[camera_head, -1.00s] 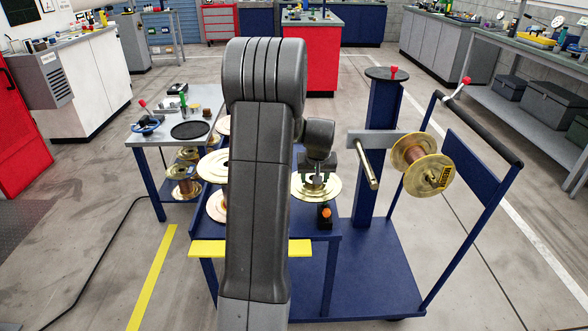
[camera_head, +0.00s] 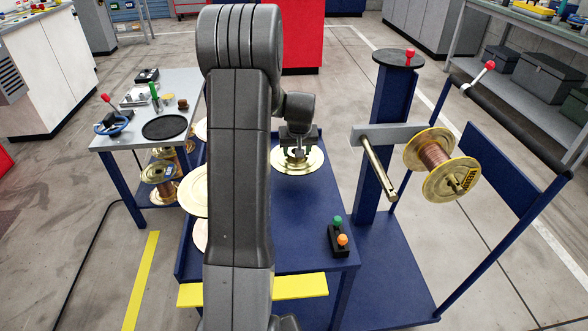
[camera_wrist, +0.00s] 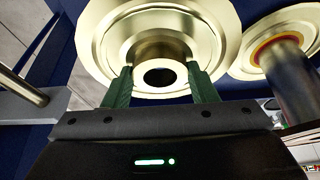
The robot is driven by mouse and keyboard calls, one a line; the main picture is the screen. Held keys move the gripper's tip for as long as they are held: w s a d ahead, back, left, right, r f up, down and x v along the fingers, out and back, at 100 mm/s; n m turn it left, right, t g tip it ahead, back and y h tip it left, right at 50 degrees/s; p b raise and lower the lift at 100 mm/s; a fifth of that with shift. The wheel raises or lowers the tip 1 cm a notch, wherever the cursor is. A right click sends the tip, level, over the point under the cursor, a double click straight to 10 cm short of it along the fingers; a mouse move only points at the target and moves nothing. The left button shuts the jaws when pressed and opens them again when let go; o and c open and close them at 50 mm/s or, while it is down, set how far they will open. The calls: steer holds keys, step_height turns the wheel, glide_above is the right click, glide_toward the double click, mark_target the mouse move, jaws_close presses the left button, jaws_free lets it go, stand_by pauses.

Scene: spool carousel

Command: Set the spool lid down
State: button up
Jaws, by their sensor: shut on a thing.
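The spool lid (camera_head: 286,168) is a gold disc with a raised hub. It is over the far part of the blue table (camera_head: 310,205); I cannot tell whether it touches the table. My gripper (camera_head: 297,150) is shut on its hub from above. In the wrist view the green fingers of my gripper (camera_wrist: 160,82) stand on both sides of the hub, and the wide flange of the spool lid (camera_wrist: 88,35) spreads beyond them. My arm hides much of the table's left part.
More gold discs (camera_head: 193,204) show left of my arm. A button box (camera_head: 339,240) stands on the blue table. To the right are a metal rod (camera_head: 378,170) and a copper spool (camera_head: 450,178) on a blue cart. A grey side table (camera_head: 180,90) stands at left.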

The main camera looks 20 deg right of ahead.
mark_target(297, 178)
steer(key=shift+f, duration=3.9)
steer(key=shift+f, duration=0.1)
steer(key=o, duration=1.4)
steer(key=shift+b, duration=0.3)
steer(key=v, duration=1.2)
steer(key=shift+s+p, duration=0.15)
steer(key=shift+p, duration=0.25)
